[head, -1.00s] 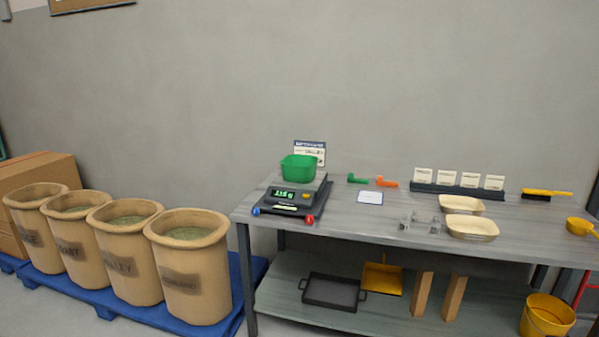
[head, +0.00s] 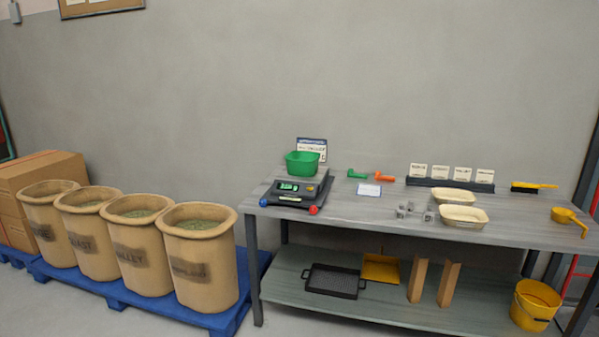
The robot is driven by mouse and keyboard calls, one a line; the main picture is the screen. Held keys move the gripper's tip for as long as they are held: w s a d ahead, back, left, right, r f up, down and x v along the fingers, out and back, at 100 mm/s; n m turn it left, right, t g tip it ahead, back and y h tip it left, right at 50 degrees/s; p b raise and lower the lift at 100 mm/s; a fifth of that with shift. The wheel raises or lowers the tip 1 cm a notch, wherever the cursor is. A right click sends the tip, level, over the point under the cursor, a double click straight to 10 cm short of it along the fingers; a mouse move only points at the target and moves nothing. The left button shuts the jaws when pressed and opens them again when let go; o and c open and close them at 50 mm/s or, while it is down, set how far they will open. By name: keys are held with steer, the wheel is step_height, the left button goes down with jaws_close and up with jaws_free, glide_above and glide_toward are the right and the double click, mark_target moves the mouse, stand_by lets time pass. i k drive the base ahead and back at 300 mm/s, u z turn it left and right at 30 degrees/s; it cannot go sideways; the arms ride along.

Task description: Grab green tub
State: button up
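The green tub (head: 303,164) is a small open container standing upright on the black digital scale (head: 298,191), near the left end of the grey workbench (head: 370,222). The scale has a lit green display and a blue and a red knob at its front corners. A small sign (head: 312,146) stands behind the tub. Nothing blocks the front of the tub. The contents of the tub cannot be made out. My gripper does not show in the head view.
Several sacks of pellets (head: 200,262) stand on a blue pallet (head: 232,308) left of the bench. Cream trays (head: 463,217), small metal pieces (head: 415,213), green and orange scoops (head: 385,175) and a card rack (head: 450,185) lie to the right. The bench front between scale and metal pieces is clear.

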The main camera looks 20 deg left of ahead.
mark_target(298, 163)
steer(key=k, duration=0.3)
steer(key=u, duration=0.45)
steer(key=i, duration=1.2)
steer(key=u, duration=1)
steer(key=i, duration=0.85)
steer(key=u, duration=0.65)
steer(key=i, duration=0.95)
steer(key=u, duration=0.35)
